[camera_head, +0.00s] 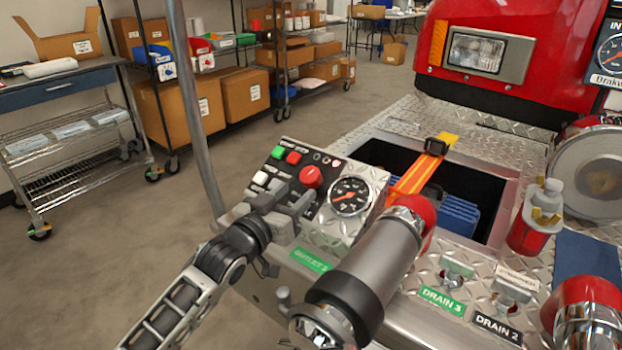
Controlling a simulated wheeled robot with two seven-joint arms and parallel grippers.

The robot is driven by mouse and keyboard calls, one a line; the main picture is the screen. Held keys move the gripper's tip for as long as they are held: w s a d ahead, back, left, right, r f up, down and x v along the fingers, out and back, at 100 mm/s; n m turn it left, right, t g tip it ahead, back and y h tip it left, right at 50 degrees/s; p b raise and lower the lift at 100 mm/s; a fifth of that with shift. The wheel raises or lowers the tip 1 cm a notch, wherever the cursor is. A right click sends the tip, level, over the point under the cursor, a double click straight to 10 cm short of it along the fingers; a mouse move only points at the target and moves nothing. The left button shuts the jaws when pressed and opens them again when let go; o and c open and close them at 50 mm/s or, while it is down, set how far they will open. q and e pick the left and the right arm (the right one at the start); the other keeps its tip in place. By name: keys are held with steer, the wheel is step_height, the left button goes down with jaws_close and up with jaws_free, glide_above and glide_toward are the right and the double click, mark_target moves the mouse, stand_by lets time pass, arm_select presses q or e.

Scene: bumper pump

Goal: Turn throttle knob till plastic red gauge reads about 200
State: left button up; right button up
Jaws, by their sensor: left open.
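The control panel (285,154) is a tilted metal box on the truck's bumper. A red knob (311,176) sits just up and left of the gauge, beside green, red and white buttons. My left gripper (292,200) is open at the panel's lower left, its fingers pointing right. It is near the red knob and appears apart from it; it partly hides the panel's left side. I cannot tell which control is the throttle knob. My right gripper is not in view.
A large grey nozzle (365,265) with a red end rises in front of the gauge. A grey pole (195,110) stands behind my left arm. An open bay (385,153) with an orange strap (413,176) lies right of the panel. Shelves with boxes (243,95) stand behind.

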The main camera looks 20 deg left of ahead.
mark_target(305, 183)
arm_select(q)
steer(key=x, duration=0.7)
steer(key=shift+w, duration=0.2)
steer(key=c, duration=0.7)
